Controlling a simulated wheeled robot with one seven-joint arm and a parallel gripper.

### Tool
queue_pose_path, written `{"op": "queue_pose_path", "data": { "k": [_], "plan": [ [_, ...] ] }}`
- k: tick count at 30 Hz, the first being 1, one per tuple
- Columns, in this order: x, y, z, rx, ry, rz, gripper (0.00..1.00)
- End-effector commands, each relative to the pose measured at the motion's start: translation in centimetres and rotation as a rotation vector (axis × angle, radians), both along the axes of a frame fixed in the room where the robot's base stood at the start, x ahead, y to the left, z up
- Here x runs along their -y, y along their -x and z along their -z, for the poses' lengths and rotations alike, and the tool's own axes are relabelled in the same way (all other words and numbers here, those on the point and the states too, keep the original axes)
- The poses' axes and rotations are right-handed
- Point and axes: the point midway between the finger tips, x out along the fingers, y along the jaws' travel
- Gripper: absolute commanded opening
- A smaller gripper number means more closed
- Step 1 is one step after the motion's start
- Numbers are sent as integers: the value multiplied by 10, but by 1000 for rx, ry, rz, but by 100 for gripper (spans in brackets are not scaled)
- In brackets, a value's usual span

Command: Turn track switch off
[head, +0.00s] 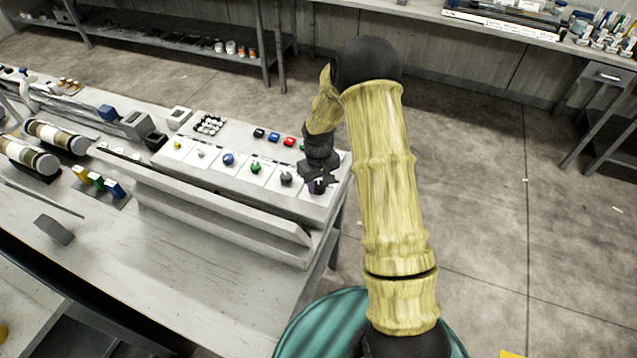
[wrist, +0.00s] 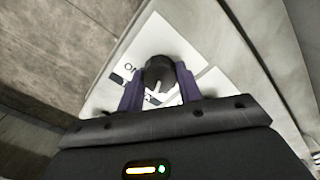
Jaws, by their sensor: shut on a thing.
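The track switch shows in the wrist view as a round black knob (wrist: 160,75) with a white pointer mark, on a white plate with dark lettering that looks like "ON" at its left. My gripper (wrist: 158,97) has its two purple fingers on either side of the knob, shut on it. In the head view my gripper (head: 318,186) is at the right end of the panel's front row, over the last white plate. The pointer's exact setting is hard to read.
A row of coloured knobs, among them a grey knob (head: 286,178), a green knob (head: 255,168) and a blue knob (head: 228,159), runs left of my gripper. Several coloured buttons sit behind. A long grey trough (head: 215,205) lies in front. Floor is free right of the bench.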

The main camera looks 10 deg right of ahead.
Motion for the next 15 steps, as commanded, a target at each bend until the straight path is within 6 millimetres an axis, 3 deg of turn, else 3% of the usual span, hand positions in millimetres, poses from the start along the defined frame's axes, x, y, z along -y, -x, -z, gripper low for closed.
{"op": "queue_pose_path", "data": {
  "k": [15],
  "plan": [
    [1,0,-1,0,1,-347,12]
  ]
}}
